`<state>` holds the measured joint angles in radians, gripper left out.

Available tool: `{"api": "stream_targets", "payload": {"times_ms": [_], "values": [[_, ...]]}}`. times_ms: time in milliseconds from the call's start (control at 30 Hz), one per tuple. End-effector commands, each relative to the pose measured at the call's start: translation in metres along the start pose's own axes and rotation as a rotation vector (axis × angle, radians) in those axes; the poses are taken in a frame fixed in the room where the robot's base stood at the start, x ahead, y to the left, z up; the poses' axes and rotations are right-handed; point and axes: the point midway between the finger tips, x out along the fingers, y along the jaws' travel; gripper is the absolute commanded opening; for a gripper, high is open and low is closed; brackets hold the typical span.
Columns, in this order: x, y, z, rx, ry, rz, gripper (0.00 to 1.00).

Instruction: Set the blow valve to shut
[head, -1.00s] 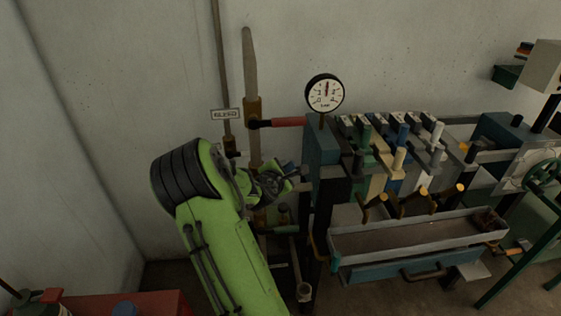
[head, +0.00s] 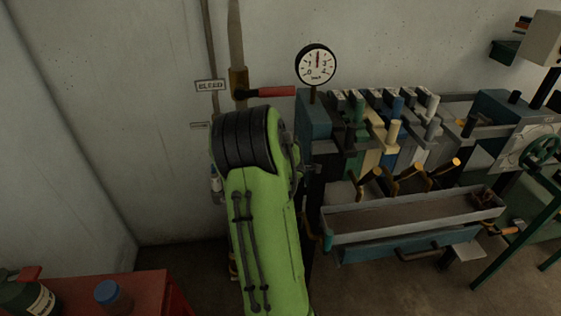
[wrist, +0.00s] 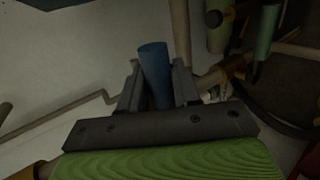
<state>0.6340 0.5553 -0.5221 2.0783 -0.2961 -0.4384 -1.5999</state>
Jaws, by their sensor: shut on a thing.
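In the wrist view my gripper (wrist: 156,72) is shut on a blue handle grip (wrist: 153,60), which stands up between its two fingers. No label shows beside this grip in the wrist view, so I cannot read which valve it belongs to. In the head view my green arm covers the gripper and the pipework behind it. A red-handled lever (head: 270,92) on a brass valve (head: 238,83) points right, across its pipe, beside a sign reading BLEED (head: 210,86).
A pressure gauge (head: 316,65) and a bank of coloured levers (head: 395,130) stand right of my arm. A grey trough (head: 415,213) juts out below them. A red table (head: 140,290) with a blue-capped jar (head: 112,293) is at lower left. The wall is close behind.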

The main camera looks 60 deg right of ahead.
Motion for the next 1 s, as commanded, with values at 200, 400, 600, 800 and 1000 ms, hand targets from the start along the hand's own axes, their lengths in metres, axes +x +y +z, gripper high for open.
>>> {"api": "stream_targets", "payload": {"times_ms": [200, 400, 600, 800, 1000], "values": [[0.001, -0.002, 0.0, 0.012, 0.007, -0.004, 0.0], [0.001, -0.002, -0.001, 0.012, 0.007, -0.006, 0.0], [0.001, -0.002, -0.001, 0.011, 0.007, -0.006, 0.51], [0.001, -0.002, 0.0, 0.01, 0.006, -0.004, 0.51], [-0.018, -0.001, 0.0, 0.011, 0.006, -0.002, 0.51]]}}
